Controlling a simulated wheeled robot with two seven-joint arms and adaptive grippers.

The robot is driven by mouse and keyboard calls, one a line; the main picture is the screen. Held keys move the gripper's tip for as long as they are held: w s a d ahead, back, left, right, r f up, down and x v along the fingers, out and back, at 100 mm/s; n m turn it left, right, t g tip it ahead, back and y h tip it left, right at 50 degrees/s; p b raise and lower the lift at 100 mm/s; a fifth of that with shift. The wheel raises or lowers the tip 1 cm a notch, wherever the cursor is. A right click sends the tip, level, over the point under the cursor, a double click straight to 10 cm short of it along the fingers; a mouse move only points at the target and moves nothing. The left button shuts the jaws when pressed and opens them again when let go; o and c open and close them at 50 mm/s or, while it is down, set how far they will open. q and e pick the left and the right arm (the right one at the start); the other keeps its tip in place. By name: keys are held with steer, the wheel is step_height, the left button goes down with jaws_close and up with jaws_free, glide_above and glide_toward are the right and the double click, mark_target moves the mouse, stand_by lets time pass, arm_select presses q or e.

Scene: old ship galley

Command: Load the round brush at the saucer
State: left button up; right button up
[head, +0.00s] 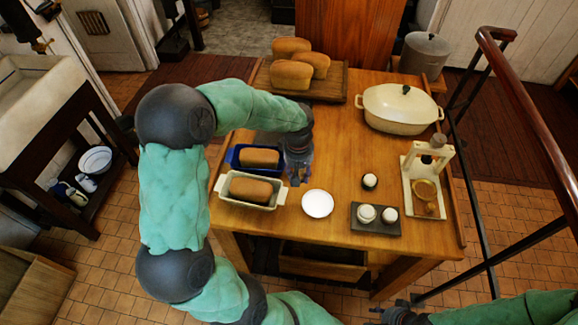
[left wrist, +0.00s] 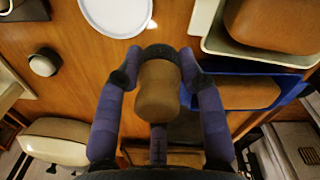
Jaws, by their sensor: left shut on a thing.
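The saucer (head: 318,204) is a plain white disc lying flat and empty on the wooden table, and it also shows at the top of the left wrist view (left wrist: 115,14). My left gripper (head: 297,176) points down behind and left of the saucer, beside the loaf tins. In the left wrist view its fingers (left wrist: 160,68) are shut on the round brush (left wrist: 158,92), whose tan wooden body and dark rim show between them.
A blue tin (head: 234,161) and a cream tin (head: 226,197), each with a loaf, stand left of my left gripper.

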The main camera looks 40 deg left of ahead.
mark_target(318, 204)
arm_select(q)
steer(key=d+f+m, duration=0.1)
steer(key=d+m, duration=0.1)
steer(key=w+d+f+m, duration=0.1)
steer(key=d+m, duration=0.3)
steer(key=d, duration=0.1)
steer(key=shift+w+f, duration=0.2)
steer(key=shift+f, duration=0.2)
steer(key=shift+f+b, duration=1.8)
steer(key=shift+f, duration=1.2)
steer(key=shift+d+f+b, duration=0.1)
steer(key=shift+f+b, duration=0.4)
steer(key=shift+r, duration=0.1)
step_height(318, 204, up, 7)
steer(key=p, duration=0.4)
steer(key=shift+p, duration=0.4)
stand_by(0.3)
